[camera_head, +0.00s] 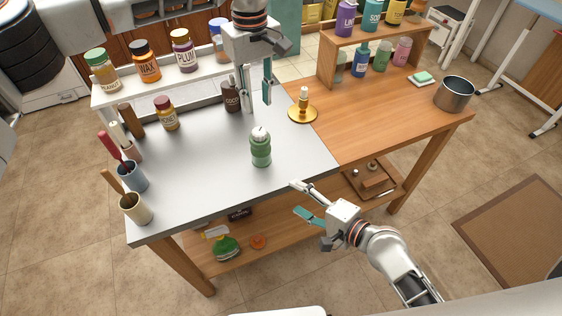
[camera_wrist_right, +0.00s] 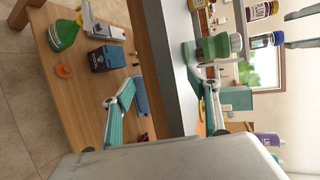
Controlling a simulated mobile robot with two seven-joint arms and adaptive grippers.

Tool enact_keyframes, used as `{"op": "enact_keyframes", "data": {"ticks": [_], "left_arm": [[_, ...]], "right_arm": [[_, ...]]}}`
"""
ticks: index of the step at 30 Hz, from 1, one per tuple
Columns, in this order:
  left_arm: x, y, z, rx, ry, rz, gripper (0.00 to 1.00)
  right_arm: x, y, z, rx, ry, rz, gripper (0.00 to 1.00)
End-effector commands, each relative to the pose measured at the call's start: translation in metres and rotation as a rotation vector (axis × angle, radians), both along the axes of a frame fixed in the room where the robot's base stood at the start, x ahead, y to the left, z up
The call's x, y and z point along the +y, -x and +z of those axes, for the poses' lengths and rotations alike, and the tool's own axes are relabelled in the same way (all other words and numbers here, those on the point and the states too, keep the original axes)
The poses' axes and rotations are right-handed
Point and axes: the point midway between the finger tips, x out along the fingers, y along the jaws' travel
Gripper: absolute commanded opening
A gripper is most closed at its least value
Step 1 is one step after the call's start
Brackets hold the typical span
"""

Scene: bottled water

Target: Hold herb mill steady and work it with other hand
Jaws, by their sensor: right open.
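The herb mill (camera_head: 261,150), green with a pale grey top, stands upright on the grey part of the table near its front edge. It also shows sideways in the right wrist view (camera_wrist_right: 212,47), beyond the fingers. My left gripper (camera_head: 258,97) points down above the back of the table, behind the mill and apart from it. Its fingers are spread with nothing seen between them. My right gripper (camera_head: 296,198) is in front of the table edge, to the lower right of the mill. Its teal-padded fingers are open and empty, and the mill is not between them.
A brass candle holder (camera_head: 302,112) stands right of the mill, and a brown cocoa bottle (camera_head: 232,95) is near the left gripper. Cups with utensils, including a blue cup (camera_head: 132,177), line the left edge. A metal pot (camera_head: 455,94) is far right. Grey surface around the mill is clear.

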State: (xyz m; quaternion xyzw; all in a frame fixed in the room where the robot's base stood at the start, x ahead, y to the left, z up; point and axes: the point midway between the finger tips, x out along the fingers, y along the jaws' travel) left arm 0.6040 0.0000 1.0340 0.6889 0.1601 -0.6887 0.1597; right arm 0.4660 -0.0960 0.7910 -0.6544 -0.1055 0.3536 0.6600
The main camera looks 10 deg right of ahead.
Motion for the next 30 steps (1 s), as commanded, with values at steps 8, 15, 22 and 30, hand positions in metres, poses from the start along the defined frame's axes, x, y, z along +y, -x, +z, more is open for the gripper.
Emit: {"op": "enact_keyframes", "data": {"ticks": [8,15,22,30], "left_arm": [[0.000,0.000,0.000,0.000,0.000,0.000,0.28],[0.000,0.000,0.000,0.000,0.000,0.000,0.28],[0.000,0.000,0.000,0.000,0.000,0.000,0.28],[0.000,0.000,0.000,0.000,0.000,0.000,0.28]], "right_arm": [[0.064,-0.035,0.098,0.288,-0.724,-0.031,0.59],[0.059,-0.066,0.088,0.599,-1.141,-0.140,0.59],[0.047,-0.081,0.065,0.713,-1.265,-0.223,0.59],[0.069,-0.107,0.064,0.717,-1.270,-0.224,0.59]]}}
